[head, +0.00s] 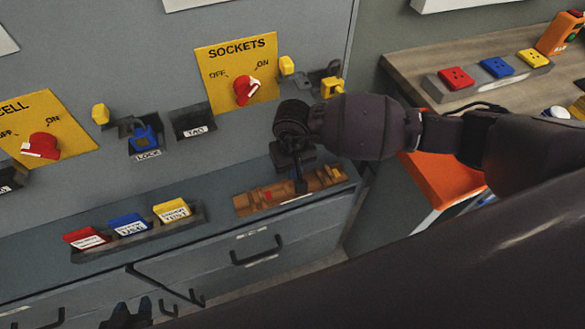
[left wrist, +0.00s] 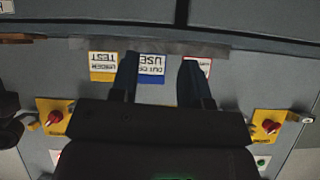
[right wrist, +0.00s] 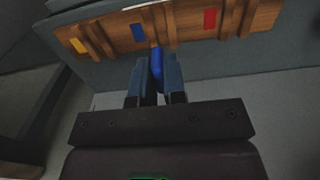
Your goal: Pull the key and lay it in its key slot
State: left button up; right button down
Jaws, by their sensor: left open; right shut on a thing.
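The blue key (right wrist: 157,66) is between the fingertips of my right gripper (right wrist: 155,80), which is shut on it. In the right wrist view the key's far end overlaps the near edge of the wooden key tray (right wrist: 190,24), close to the blue mark (right wrist: 137,31); I cannot tell whether it touches. In the head view my right gripper (head: 300,184) points down over the wooden tray (head: 248,204), and the key is hidden. My left gripper (left wrist: 158,75) is open and empty, facing the tag rack; its fingertips show at the bottom of the head view (head: 130,314).
A blue padlock (head: 144,137) sits at the LOCK place. The SOCKETS switch (head: 246,89) and CELL switch (head: 40,147) are on the panel. A rack of red, blue and yellow tags (head: 128,224) lies left of the tray. Drawer handles (head: 257,252) stick out below.

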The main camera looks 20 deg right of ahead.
aim_at(292, 188)
jog(key=shift+w, duration=0.15)
jog(key=shift+a+f+b, duration=0.1)
jog(key=shift+f+b, duration=0.2)
jog(key=shift+f, duration=0.4)
jog(key=shift+f+b, duration=0.6)
jog(key=shift+f, duration=0.8)
jog(key=shift+f+b, duration=0.6)
jog(key=shift+f, duration=0.6)
jog(key=c, duration=1.2)
grip_release()
jog(key=shift+o, duration=0.5)
jog(key=shift+r, duration=0.45)
notch_tip(292, 188, up, 10)
jog(key=shift+p, duration=0.6)
pick_arm(q)
jog(key=shift+w+d+f, duration=0.1)
jog(key=shift+w+f, duration=0.25)
jog(key=shift+f, duration=0.15)
